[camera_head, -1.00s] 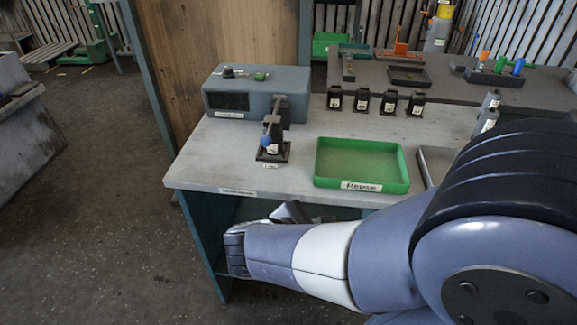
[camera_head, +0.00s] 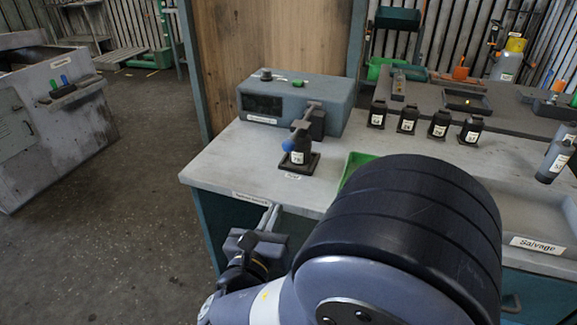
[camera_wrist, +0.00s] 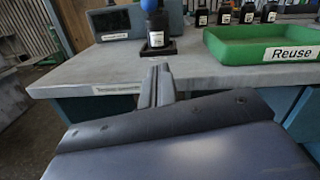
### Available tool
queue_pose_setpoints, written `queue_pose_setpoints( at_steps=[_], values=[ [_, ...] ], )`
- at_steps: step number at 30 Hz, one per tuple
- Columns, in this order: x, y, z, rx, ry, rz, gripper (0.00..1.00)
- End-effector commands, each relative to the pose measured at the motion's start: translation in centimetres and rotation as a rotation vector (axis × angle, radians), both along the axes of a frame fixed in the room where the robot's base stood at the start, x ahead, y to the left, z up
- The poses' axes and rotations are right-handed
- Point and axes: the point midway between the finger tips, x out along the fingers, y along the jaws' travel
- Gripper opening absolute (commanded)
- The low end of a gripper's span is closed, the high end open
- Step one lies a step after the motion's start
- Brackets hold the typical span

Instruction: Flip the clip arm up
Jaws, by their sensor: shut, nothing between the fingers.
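A grey box (camera_head: 285,103) stands at the back left of the bench. A grey clip arm (camera_head: 305,119) reaches from the box's right side, slanting down toward a blue ball (camera_head: 288,146). The ball is beside a dark bottle (camera_head: 298,154) with a white label, upright on a black base (camera_head: 300,167). In the wrist view the bottle (camera_wrist: 158,24) and ball (camera_wrist: 149,5) are ahead of my fingers. My gripper (camera_head: 270,213) is shut and empty at the bench's front edge, short of the bottle. In the wrist view its fingers (camera_wrist: 160,72) lie together, pointing toward the base.
A green tray labelled Reuse (camera_wrist: 262,45) lies right of the bottle; my arm mostly hides it in the head view. Several small dark bottles (camera_head: 438,124) stand in a row behind. A Salvage tray (camera_head: 538,244) is at right. Bare bench top lies left of the base.

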Motion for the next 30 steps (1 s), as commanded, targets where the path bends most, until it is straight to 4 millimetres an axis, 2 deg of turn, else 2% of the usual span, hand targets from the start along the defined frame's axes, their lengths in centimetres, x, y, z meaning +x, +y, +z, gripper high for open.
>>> queue_pose_setpoints(
  at_steps=[8, 24, 27, 30],
  values=[
    [1.3, -0.5, 0.0, 0.002, 0.001, -0.004, 0.0],
    [9.8, -3.3, 0.4, 0.002, 0.001, -0.007, 0.0],
    [10.1, -2.9, 2.5, 0.005, -0.003, -0.002, 0.0],
    [10.3, -2.7, 3.5, 0.005, -0.002, -0.002, 0.0]
  ],
)
